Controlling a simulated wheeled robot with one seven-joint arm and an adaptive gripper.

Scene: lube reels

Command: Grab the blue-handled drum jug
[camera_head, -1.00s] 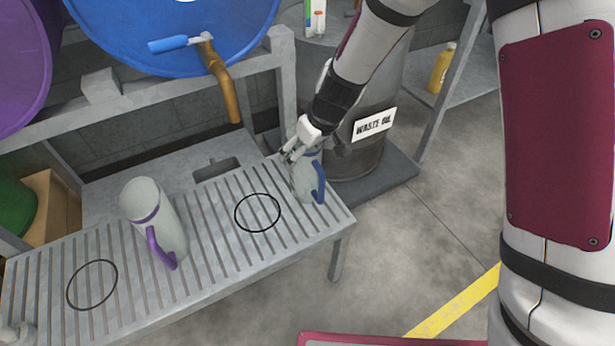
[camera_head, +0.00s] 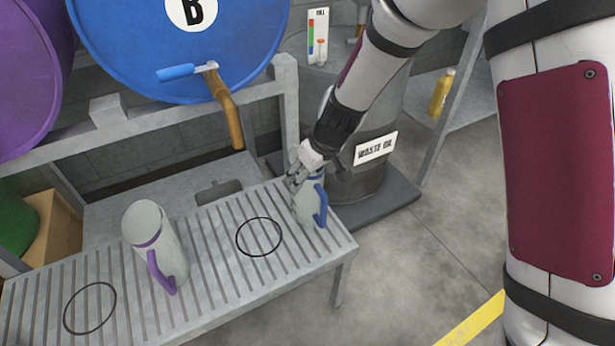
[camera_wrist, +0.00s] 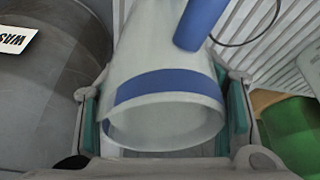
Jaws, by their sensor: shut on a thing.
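The blue-handled jug (camera_head: 307,206) stands on the slatted grey rack near its right end. It is pale grey with a blue band and a blue handle on its right side. My gripper (camera_head: 301,174) is shut on its upper part from behind, and the fingers partly hide the rim. In the wrist view the jug (camera_wrist: 165,75) lies between my gripper's pads (camera_wrist: 164,120), one on each side near the blue band. I cannot tell whether its base is clear of the slats.
A purple-handled jug (camera_head: 153,240) stands to the left on the slatted rack (camera_head: 215,270). Two black circles mark the rack; both are empty. A blue drum (camera_head: 150,50) with a brass tap (camera_head: 226,105) is above. A waste oil drum (camera_head: 358,185) stands close behind my gripper.

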